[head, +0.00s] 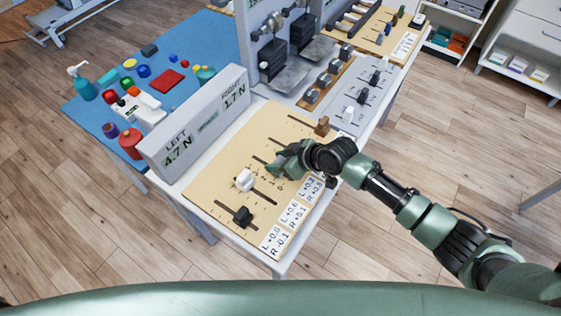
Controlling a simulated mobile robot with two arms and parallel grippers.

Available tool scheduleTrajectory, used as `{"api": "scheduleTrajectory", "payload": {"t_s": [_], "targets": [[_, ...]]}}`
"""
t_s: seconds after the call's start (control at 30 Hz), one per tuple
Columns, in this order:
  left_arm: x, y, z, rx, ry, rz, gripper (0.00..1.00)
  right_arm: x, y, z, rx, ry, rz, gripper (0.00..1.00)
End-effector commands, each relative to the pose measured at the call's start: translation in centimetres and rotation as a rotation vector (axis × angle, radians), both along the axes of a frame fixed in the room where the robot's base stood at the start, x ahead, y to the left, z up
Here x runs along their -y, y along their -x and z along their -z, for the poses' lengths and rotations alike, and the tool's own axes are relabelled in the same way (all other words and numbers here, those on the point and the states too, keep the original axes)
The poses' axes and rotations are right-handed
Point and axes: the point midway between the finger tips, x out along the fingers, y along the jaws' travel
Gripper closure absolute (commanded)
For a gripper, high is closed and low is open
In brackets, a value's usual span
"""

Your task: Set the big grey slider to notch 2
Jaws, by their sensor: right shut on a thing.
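The tan slider board (222,185) lies at the near end of the table, with several slots. My right gripper (277,166) reaches in from the right and is shut on the knob of the slot between the white and brown sliders. I take this knob to be the big grey slider; the gripper hides nearly all of it, and its notch cannot be read. On the same board are a black slider (242,215), a white slider (244,180) and a brown slider (322,126). My left gripper is not in view.
A display box (200,125) reading LEFT 4.7 N and RIGHT 1.7 N stands along the board's left side. Printed cards (290,216) lie along its right edge. A grey panel (372,106) with small knobs is behind. A blue mat (110,75) holds small objects.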

Motion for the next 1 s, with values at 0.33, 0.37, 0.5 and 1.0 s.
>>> {"api": "scheduleTrajectory", "payload": {"t_s": [0.33,0.37,0.5,1.0], "targets": [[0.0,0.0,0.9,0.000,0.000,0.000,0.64,-1.8,-1.2,-0.2,0.003,-0.003,0.001,1.00],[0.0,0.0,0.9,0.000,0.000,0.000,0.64,-1.8,-1.2,-0.2,0.003,-0.003,0.001,1.00],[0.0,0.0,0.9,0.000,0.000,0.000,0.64,-1.7,-1.2,-0.2,0.002,-0.002,0.001,0.38],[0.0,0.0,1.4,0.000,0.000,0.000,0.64,-0.3,-0.3,-1.5,0.004,-0.001,0.000,0.38]]}}
